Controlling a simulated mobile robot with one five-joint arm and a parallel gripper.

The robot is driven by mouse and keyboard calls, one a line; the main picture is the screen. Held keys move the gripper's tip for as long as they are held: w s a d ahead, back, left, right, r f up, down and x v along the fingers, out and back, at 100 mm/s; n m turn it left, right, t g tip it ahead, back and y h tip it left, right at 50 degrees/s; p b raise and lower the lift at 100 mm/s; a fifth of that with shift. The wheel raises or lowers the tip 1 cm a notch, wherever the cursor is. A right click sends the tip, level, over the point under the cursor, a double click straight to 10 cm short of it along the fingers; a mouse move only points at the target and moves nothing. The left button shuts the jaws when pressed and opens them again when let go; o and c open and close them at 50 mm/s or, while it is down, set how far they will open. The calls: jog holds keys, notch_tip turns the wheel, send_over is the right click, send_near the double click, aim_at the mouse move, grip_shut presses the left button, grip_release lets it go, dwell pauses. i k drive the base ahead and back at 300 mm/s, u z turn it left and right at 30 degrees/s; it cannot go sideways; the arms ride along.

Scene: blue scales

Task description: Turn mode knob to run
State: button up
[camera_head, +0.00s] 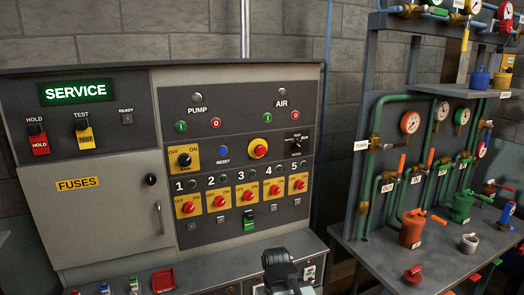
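The mode knob (296,146) is a small black rotary knob on a dark plate at the right of the grey control panel (235,75). The words TEST and RUN show above it and at its upper right. Its pointer is too small to read surely. My gripper (280,262) shows as a dark rounded shape at the bottom centre, in front of the panel's lower ledge. It is apart from the knob and well below it. Its fingers cannot be made out, and nothing is seen held in it.
Left of the knob are a yellow-ringed red button (258,149), a blue reset button (224,150) and a black main switch (184,160). Red switches (248,195) line up below. A pipe bench (375,255) with valves and gauges stands at the right.

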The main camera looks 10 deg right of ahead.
aim_at(298, 145)
jog(key=k, duration=1.3)
jog(key=u, duration=0.25)
jog(key=i, duration=0.85)
jog(key=u, duration=0.4)
jog(key=i, duration=0.8)
jog(key=z, duration=0.15)
